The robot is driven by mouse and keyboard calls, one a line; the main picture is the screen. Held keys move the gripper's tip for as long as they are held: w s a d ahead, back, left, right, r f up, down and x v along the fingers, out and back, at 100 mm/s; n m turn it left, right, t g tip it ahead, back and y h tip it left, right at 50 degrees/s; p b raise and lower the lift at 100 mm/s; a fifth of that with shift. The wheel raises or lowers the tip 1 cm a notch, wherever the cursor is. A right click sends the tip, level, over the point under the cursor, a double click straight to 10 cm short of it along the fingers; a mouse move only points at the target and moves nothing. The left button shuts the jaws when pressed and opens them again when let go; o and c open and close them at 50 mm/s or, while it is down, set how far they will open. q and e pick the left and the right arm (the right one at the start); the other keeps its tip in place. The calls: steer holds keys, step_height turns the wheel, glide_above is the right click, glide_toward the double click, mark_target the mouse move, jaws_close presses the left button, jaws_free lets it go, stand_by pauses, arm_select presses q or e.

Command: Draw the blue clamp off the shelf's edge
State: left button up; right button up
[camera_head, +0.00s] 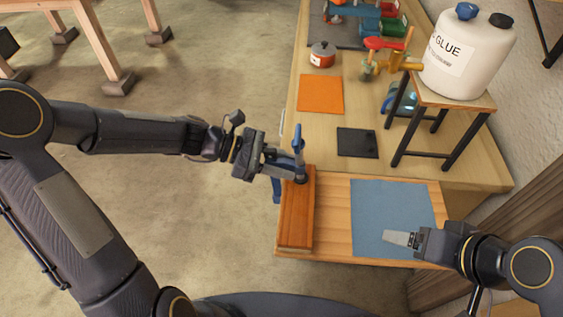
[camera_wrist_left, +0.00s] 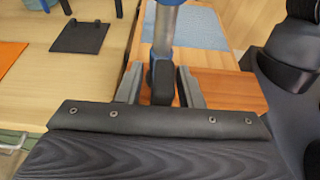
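The blue clamp (camera_head: 298,146) stands upright at the far end of a reddish-brown board (camera_head: 296,220), which lies along the left edge of a paler wooden top (camera_head: 334,225). Part of the clamp's blue body hangs beside that edge. My left gripper (camera_head: 288,168) reaches in from the left at the clamp. In the left wrist view, its two grey fingers stand on either side of the clamp's dark part (camera_wrist_left: 162,82), with narrow gaps visible. The clamp's lower contact is hidden. My right gripper (camera_head: 400,238) is over the blue mat; its finger opening cannot be made out.
The blue mat (camera_head: 375,205) lies on the paler top. Behind are a dark plate (camera_head: 357,142), an orange mat (camera_head: 320,94), a red pot (camera_head: 322,54) and a small stand (camera_head: 450,100) bearing a glue jug (camera_head: 468,55). Open floor lies to the left.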

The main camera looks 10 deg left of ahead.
arm_select(q)
jaws_close()
steer(key=shift+a+r, duration=0.1)
steer(key=shift+a, duration=0.2)
steer(key=a+p, duration=0.4)
steer(key=a, duration=0.5)
steer(key=shift+a, duration=0.2)
stand_by(0.9)
steer(key=shift+r, duration=0.15)
